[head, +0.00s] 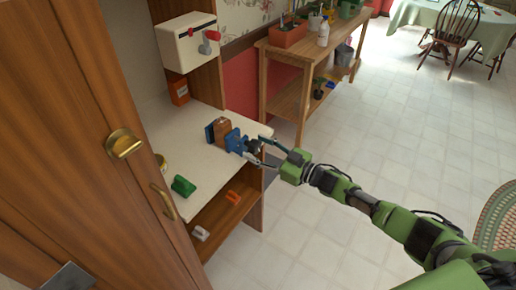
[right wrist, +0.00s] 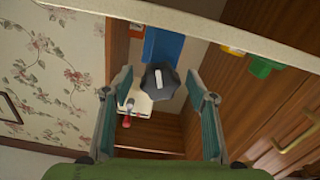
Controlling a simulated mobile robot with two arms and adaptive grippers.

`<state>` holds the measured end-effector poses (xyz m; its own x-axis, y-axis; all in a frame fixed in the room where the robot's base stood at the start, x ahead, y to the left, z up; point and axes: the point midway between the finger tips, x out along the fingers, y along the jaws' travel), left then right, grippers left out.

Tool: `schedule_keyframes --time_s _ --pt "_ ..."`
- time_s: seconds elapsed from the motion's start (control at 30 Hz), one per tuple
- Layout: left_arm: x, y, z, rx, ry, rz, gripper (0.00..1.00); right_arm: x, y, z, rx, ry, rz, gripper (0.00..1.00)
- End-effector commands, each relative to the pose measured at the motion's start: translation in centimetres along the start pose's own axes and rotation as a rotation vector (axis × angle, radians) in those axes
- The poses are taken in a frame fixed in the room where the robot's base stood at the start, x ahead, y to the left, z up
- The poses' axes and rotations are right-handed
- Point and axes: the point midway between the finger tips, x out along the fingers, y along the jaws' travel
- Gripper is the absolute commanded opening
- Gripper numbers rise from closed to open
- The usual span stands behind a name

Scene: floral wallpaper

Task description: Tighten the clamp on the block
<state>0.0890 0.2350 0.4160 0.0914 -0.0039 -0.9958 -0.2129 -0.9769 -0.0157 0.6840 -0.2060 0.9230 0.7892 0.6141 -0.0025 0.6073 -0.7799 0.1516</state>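A blue clamp (head: 236,141) sits at the right edge of the white counter, beside a brown wooden block (head: 221,128). Whether its jaws touch the block is too small to tell. The clamp's blue body also shows in the right wrist view (right wrist: 163,46), with its dark grey knob (right wrist: 160,84) in front. My right gripper (head: 258,150) is at the knob end of the clamp. In the right wrist view its two fingers (right wrist: 159,82) stand apart on either side of the knob, with a visible gap on each side.
The white counter (head: 219,168) holds a green object (head: 183,186) near the wooden cabinet (head: 85,150). A shelf below holds an orange item (head: 233,197). A white box with a red knob (head: 188,43) hangs above. The tiled floor right of the counter is open.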

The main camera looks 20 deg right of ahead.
Motion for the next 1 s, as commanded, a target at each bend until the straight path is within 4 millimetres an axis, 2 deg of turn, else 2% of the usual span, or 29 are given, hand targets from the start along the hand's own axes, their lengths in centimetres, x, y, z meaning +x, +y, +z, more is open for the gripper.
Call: schedule_keyframes --time_s 0.27,0.37,0.47,0.8,1.0 --pt "0.0 -0.2 0.2 0.001 -0.002 -0.003 0.51 -0.1 0.0 -0.1 -0.001 0.002 -0.001 0.52" --pt "0.0 -0.2 0.2 0.000 -0.002 -0.002 0.51 -0.7 0.0 0.0 0.000 0.000 -0.001 0.52" --pt "0.0 -0.1 0.1 0.000 -0.001 -0.002 0.51 -2.2 0.0 0.1 0.000 -0.001 0.000 0.52" --pt "0.0 -0.1 0.0 0.000 0.000 -0.001 0.51 -9.3 0.0 0.1 0.000 -0.002 -0.001 0.52" --pt "0.0 0.0 0.0 0.000 0.000 0.000 0.51 -11.6 0.0 0.1 0.000 0.000 -0.001 0.52"
